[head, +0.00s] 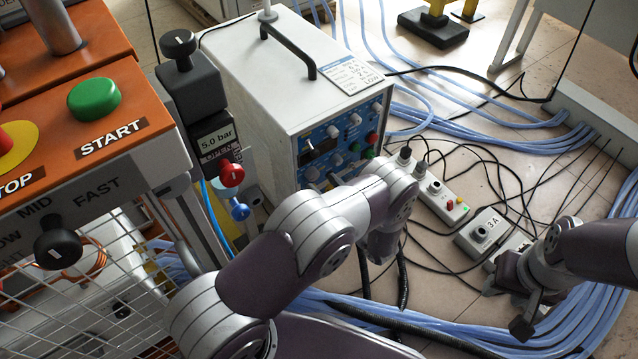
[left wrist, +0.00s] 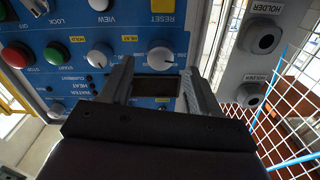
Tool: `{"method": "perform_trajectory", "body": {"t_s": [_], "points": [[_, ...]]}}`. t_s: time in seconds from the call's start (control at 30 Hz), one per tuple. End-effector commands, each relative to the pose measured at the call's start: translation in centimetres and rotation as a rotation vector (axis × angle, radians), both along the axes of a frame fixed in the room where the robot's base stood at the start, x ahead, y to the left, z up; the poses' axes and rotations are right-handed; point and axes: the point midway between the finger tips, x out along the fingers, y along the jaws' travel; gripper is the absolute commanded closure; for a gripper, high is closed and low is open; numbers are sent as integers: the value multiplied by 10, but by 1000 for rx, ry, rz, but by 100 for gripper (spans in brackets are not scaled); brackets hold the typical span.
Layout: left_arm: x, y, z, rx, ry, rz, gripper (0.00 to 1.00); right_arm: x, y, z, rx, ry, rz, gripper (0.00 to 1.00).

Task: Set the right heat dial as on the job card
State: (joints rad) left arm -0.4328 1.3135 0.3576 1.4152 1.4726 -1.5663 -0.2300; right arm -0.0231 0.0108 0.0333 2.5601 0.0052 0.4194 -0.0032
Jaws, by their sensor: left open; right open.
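The white induction heater (head: 270,85) has a blue front panel (head: 316,172) with several dials and buttons. The job card (head: 350,75) lies on its top; its small print is hard to read. In the left wrist view, my open left gripper (left wrist: 156,75) faces the panel. A white dial (left wrist: 161,58) shows between and just beyond its fingertips, with no clear contact. Another white dial (left wrist: 100,56) is left of the fingers, near a yellow label. In the head view my left arm hides part of the panel. My right gripper (head: 508,298) is open and empty, low at the right.
An orange machine (head: 120,70) with a green START button (head: 94,99) stands at the left. Blue hoses and black cables cover much of the floor, around a power strip (head: 440,197) and a 3 A box (head: 484,232). A white wire rack (left wrist: 292,90) borders the panel in the left wrist view.

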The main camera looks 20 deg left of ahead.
Motion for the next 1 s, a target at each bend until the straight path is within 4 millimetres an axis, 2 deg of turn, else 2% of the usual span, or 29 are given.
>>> {"method": "perform_trajectory", "body": {"t_s": [0.03,0.2,0.5,0.53,0.7,1.0], "points": [[4,8,-3,-1,-1,3,38,0,0,-7,0,0,0,57],[13,23,-2,-1,0,1,38,0,0,-12,0,0,0,57],[16,26,0,-2,0,-1,38,0,0,-11,0,0,0,57],[16,26,0,-2,0,-1,41,0,0,-11,0,0,0,57],[15,26,0,-1,1,-1,94,0,0,-11,0,0,0,57],[15,26,0,13,24,-1,94,0,0,-10,0,0,0,57]]}}
